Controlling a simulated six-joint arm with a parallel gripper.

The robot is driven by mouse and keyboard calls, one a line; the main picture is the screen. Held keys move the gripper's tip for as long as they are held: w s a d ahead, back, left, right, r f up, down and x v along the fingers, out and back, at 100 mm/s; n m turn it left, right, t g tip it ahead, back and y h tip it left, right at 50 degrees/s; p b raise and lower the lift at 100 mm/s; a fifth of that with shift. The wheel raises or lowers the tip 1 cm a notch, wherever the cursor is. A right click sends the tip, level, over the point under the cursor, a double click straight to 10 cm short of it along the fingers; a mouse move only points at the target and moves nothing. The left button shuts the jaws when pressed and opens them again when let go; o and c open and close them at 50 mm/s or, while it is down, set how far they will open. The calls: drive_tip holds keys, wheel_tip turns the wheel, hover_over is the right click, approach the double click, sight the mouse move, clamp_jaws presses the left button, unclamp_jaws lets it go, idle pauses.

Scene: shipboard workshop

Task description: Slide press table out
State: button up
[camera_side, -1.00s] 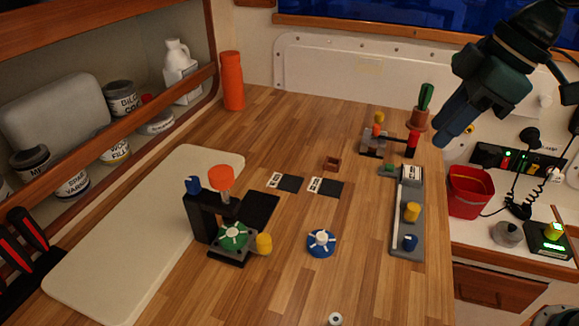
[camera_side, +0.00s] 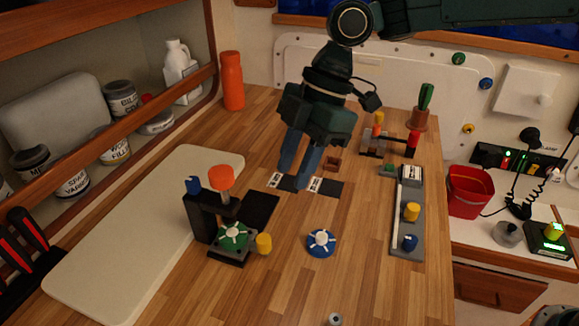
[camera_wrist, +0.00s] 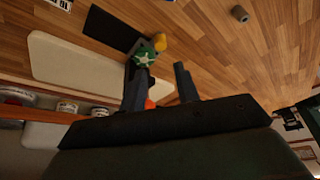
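The press (camera_side: 203,222) is a small black frame with an orange knob (camera_side: 221,177) on top and a blue knob (camera_side: 193,185) beside it. Its table (camera_side: 229,252) sits low at the front, bearing a green part with a pale star (camera_side: 233,235). A yellow knob (camera_side: 264,243) is at the table's right side. My gripper (camera_side: 291,182) is open and empty, pointing down above the counter, behind and right of the press. In the wrist view my gripper (camera_wrist: 162,68) has its fingers apart; the green part (camera_wrist: 145,58) and yellow knob (camera_wrist: 159,42) show beyond them.
A pale board (camera_side: 120,245) lies left of the press. A blue star-handled wheel (camera_side: 321,243) stands to its right. A grey rail (camera_side: 407,222) with yellow and blue knobs is farther right. The counter between wheel and rail is clear.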

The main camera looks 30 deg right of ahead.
sight(267, 236)
drive_tip(key=shift+a+f, duration=0.2)
drive_tip(key=x, duration=1.3)
drive_tip(key=shift+a+f, duration=0.15)
drive_tip(key=shift+f, duration=0.2)
drive_tip(key=shift+c, duration=0.4)
